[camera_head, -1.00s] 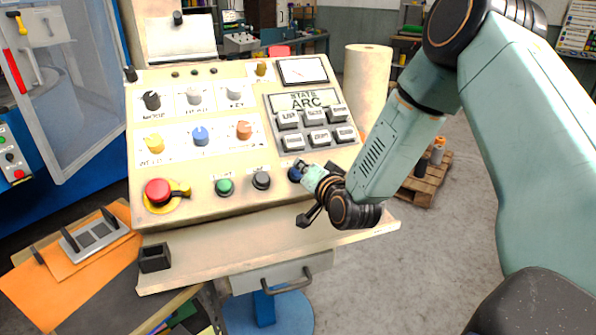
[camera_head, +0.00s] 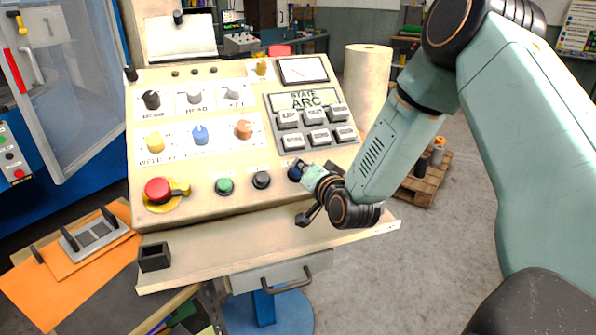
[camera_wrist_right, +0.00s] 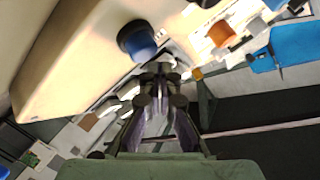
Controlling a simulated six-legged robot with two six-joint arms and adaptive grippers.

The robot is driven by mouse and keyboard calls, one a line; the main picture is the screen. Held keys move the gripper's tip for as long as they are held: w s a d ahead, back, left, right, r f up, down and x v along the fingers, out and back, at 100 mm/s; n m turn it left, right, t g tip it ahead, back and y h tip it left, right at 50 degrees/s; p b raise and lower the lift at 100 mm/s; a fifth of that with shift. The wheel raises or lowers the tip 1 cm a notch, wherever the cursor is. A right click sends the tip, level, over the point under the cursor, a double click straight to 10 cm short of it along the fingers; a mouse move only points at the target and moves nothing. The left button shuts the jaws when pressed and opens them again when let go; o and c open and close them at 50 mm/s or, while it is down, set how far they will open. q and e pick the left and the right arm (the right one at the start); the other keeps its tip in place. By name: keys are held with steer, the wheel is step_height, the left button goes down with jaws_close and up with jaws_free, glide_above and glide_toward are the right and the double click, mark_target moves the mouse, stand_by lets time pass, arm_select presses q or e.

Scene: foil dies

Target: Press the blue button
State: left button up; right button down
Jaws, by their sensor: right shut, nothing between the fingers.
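The blue button (camera_head: 294,174) is at the right end of the lower row on the sloped cream control panel (camera_head: 240,201). My right gripper (camera_head: 304,168) is at the button's right edge and partly covers it. In the right wrist view the blue button (camera_wrist_right: 137,40) shows as a round blue cap in a dark collar. There the shut, empty fingertips (camera_wrist_right: 160,72) appear just below and right of it. I cannot tell whether they touch it. My left gripper is not in view.
Left of the blue button are a black button (camera_head: 261,180), a green button (camera_head: 225,186) and a red emergency stop (camera_head: 158,190). A blue knob (camera_head: 201,135) sits higher up. Grey keys (camera_head: 319,136) lie above right. A black open box (camera_head: 154,257) stands on the front ledge.

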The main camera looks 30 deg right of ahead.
steer(key=shift+w+f, duration=0.2)
steer(key=shift+f, duration=0.05)
stand_by(0.4)
steer(key=shift+w+d+f+b, duration=0.1)
steer(key=shift+w+f+b, duration=0.15)
steer(key=shift+f+b, duration=0.3)
stand_by(0.7)
steer(key=shift+r, duration=0.15)
steer(key=shift+s+r+p, duration=0.55)
steer(key=shift+r+p, duration=0.2)
steer(key=shift+p, duration=0.05)
steer(key=s+r+p, duration=0.1)
steer(key=r+p, duration=0.1)
steer(key=p, duration=0.1)
steer(key=s+r+p, duration=0.1)
steer(key=r, duration=0.1)
steer(key=shift+s+a, duration=0.35)
steer(key=shift+a, duration=0.05)
